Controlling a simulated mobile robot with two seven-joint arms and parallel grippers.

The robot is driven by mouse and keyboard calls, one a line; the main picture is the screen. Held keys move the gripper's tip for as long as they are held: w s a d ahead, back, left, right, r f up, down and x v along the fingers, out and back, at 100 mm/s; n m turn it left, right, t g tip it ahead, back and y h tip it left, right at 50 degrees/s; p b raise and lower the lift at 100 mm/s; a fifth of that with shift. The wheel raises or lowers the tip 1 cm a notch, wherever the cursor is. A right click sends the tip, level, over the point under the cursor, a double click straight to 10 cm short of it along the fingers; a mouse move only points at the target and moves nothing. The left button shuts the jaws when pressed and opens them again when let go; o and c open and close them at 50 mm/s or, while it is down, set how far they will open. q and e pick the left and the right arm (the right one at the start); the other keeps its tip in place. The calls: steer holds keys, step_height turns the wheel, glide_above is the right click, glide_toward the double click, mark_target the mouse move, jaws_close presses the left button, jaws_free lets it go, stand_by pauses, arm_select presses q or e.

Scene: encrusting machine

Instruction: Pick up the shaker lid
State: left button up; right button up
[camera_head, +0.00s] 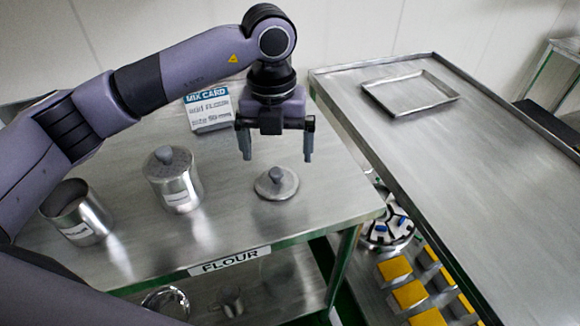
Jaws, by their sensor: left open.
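The shaker lid, a round grey metal disc with a darker knob (276,179), lies flat on the metal table, right of the canisters. My left gripper (277,158) points down with its two fingers spread apart. In the picture it is just above the lid, with the knob below the gap between the fingers. It is empty and appears clear of the lid. My right gripper is out of view.
A lidded canister (175,190) and an open canister (84,222) stand left of the lid. A mix card (208,108) stands behind. The FLOUR-labelled table (325,205) has free room around the lid. A second table (470,160) with a shallow tray (392,111) is at right.

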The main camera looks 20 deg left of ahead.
mark_target(276, 171)
arm_select(q)
steer(key=shift+w+a, duration=0.25)
steer(key=shift+a, duration=0.05)
steer(key=shift+f, duration=0.35)
step_height(276, 171, down, 6)
steer(key=shift+s+f+p, duration=0.1)
steer(key=shift+p, duration=0.6)
steer(key=shift+d, duration=0.1)
steer(key=c, duration=0.7)
